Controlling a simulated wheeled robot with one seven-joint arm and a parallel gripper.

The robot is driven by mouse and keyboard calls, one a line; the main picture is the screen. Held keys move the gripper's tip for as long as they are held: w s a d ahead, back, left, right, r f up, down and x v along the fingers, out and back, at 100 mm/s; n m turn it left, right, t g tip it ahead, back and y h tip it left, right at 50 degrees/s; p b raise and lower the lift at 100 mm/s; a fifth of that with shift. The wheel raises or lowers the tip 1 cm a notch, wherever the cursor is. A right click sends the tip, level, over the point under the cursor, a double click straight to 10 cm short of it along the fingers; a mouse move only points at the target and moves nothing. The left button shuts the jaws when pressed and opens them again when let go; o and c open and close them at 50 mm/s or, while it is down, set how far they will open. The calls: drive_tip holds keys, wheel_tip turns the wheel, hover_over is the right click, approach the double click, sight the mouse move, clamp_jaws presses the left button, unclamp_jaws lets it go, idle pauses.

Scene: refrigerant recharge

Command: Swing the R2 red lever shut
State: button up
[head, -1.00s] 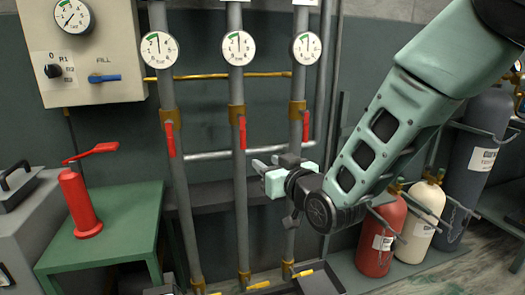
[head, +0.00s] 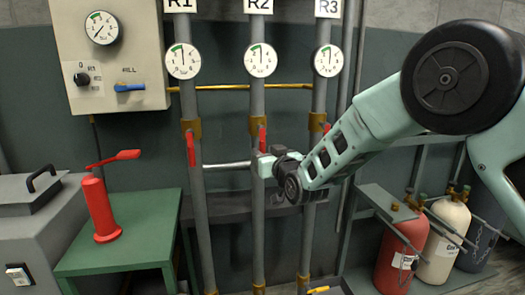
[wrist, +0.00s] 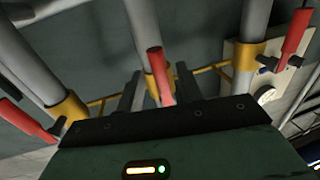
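The R2 pipe (head: 257,205) is the middle of three grey pipes, under the R2 label (head: 258,7). Its red lever (head: 262,139) lies roughly along the pipe, just below a brass fitting (head: 257,124). My gripper (head: 262,163) is at the R2 pipe, by the lower part of the lever, and hides some of it. In the wrist view, the red lever (wrist: 159,76) stands between the two dark fingers of my gripper (wrist: 158,90). A gap shows on each side of the lever, so the gripper looks open around it.
The R1 lever (head: 190,149) and the R3 lever (head: 326,128) are on the neighbouring pipes. Gauges sit above. A green table (head: 120,250) with a red hand pump (head: 101,208) stands at left. Red and cream cylinders (head: 402,252) stand at lower right.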

drive_tip(key=shift+x, duration=1.3)
clamp_jaws()
drive_tip(key=shift+d, duration=0.1)
drive_tip(key=w+d+r+n+h, duration=0.1)
drive_tip(key=d+r+n+h, duration=0.2)
drive_tip(key=n, duration=1.2)
drive_tip(key=shift+w+d+r+n+g+h+p, duration=0.3)
drive_tip(key=shift+d+r+n+g+h, duration=0.1)
drive_tip(key=shift+d+r, duration=0.9)
drive_tip(key=shift+a+r, duration=0.1)
drive_tip(key=shift+r, duration=0.05)
